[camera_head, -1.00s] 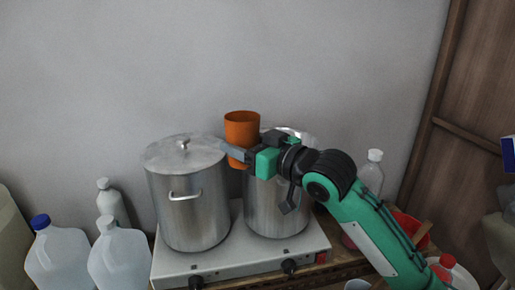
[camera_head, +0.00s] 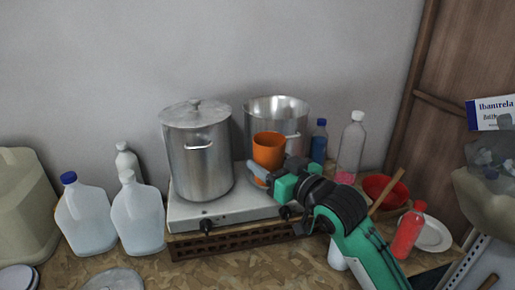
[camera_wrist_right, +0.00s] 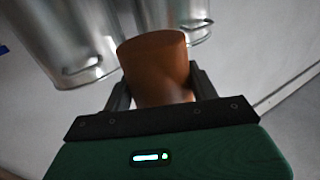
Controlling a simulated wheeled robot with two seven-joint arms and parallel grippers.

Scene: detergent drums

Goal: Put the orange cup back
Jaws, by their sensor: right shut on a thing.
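The orange cup (camera_head: 268,149) is upright in my right gripper (camera_head: 258,176), in front of the open pot. In the right wrist view the orange cup (camera_wrist_right: 155,65) sits between the two dark fingers of the gripper (camera_wrist_right: 160,92), which are shut on it. The open steel pot (camera_head: 278,105) stands behind the cup on the right half of the hot plate (camera_head: 200,214). My left gripper is not in view.
A lidded pot (camera_head: 197,155) stands on the left of the hot plate. White jugs (camera_head: 138,215) are at the left. Bottles (camera_head: 351,148), a red bowl (camera_head: 385,190), a red bottle (camera_head: 408,232) and a white plate (camera_head: 435,235) are at the right. A round lid (camera_head: 115,281) lies at the front.

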